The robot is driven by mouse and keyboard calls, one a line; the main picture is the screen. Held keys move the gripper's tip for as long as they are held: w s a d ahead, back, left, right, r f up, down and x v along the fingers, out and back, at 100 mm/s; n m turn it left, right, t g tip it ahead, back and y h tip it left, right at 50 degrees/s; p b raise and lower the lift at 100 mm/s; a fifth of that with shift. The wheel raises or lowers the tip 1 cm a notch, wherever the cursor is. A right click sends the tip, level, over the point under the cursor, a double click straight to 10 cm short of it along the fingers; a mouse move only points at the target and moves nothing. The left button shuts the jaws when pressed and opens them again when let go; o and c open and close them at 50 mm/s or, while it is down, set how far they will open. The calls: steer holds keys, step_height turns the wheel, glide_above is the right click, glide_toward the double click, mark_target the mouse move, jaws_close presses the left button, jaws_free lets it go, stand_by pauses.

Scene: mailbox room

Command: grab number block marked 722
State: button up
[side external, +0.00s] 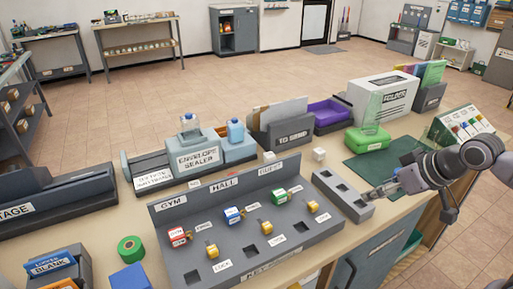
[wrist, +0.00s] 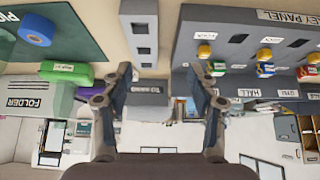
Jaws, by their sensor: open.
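Two small white cubes stand on the counter, one (side external: 319,155) behind the grey slotted holder and one (side external: 268,156) behind the key panel. Any number on them is too small to read, so I cannot tell which is marked 722. My gripper (side external: 372,193) is at the right end of the grey slotted holder (side external: 328,187), apart from both cubes. In the wrist view my gripper (wrist: 162,72) has its two fingers wide apart with nothing between them. The holder also shows in the wrist view (wrist: 144,44), above the fingers, with square empty slots.
The sloped grey key panel (side external: 186,264) with coloured tagged keys fills the front middle. A green box (side external: 368,140), folder box (side external: 383,95), send tray (side external: 290,138) and envelope sealer (side external: 198,158) stand behind. A dark green mat (side external: 385,160) lies at right.

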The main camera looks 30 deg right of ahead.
steer(key=t, duration=0.5)
glide_toward(323, 153)
steer(key=a, duration=0.1)
steer(key=shift+w+d+r, duration=0.15)
steer(key=shift+w+d, duration=0.1)
steer(key=shift+w, duration=0.45)
steer(key=shift+x, duration=2.75)
steer(key=shift+s+d+f+x, duration=0.1)
steer(key=shift+f+x, duration=0.05)
steer(key=shift+x, duration=0.75)
steer(key=shift+s+d+f+x, duration=0.1)
steer(key=shift+f+x, duration=0.05)
steer(key=shift+x, duration=0.75)
steer(key=shift+s+f+x, duration=0.1)
steer(key=shift+f+x, duration=0.05)
steer(key=shift+x, duration=0.75)
steer(key=c, duration=1.1)
